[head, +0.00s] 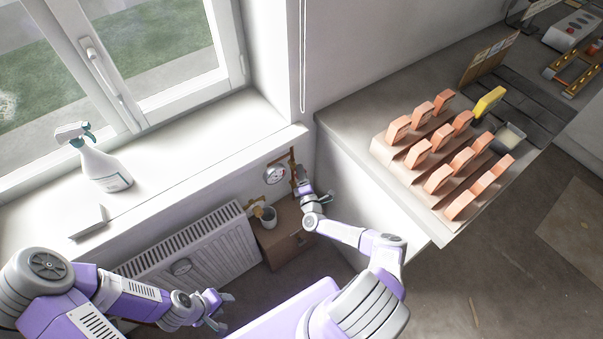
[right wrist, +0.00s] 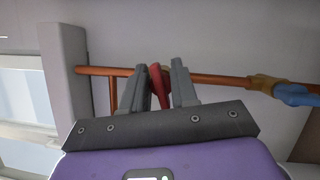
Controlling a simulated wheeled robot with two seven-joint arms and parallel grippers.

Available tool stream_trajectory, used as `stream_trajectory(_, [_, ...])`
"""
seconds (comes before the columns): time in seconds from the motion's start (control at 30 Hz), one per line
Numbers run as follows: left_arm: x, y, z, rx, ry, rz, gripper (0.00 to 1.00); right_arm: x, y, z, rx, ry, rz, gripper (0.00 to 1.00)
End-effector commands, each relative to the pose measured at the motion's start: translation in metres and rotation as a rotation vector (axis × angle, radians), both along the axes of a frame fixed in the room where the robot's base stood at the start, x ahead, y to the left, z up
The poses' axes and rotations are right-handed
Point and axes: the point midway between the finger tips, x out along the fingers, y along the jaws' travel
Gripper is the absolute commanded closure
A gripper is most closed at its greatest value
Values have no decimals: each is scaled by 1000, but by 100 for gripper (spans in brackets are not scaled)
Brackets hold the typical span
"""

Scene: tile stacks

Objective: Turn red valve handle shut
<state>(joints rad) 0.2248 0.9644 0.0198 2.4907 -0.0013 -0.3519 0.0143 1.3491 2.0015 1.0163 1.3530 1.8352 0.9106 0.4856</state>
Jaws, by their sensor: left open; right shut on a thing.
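The red valve handle (right wrist: 157,80) shows in the right wrist view, upright in front of the copper pipe (right wrist: 218,78). My right gripper (right wrist: 161,88) is shut on it, with a grey finger on each side of the handle. In the head view my right gripper (head: 303,186) is at the wall pipework in the corner, and the handle is hidden there by the gripper and arm. My left gripper (head: 221,309) is open and empty, low in front of the radiator.
A brass fitting (right wrist: 262,83) with a blue part (right wrist: 297,95) sits on the pipe to the right. A spray bottle (head: 103,167) stands on the sill.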

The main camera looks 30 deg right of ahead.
Motion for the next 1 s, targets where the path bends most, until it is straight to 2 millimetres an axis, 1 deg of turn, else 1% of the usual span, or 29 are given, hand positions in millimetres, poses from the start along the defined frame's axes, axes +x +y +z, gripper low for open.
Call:
stream_trajectory(0.03, [0,0,0,0,0,0,57,1,-5,4,-3,-8,-9,100])
stream_trajectory(0.6, [0,0,1,0,0,0,57,1,-5,4,1,-7,-11,100])
stream_trajectory(0.63, [0,0,1,0,0,0,57,1,-5,4,1,-8,-10,69])
stream_trajectory(0.77, [0,0,1,0,0,0,57,1,-4,3,2,-6,-9,49])
stream_trajectory(1.0, [0,0,1,0,0,0,57,0,-2,2,4,-3,-3,49])
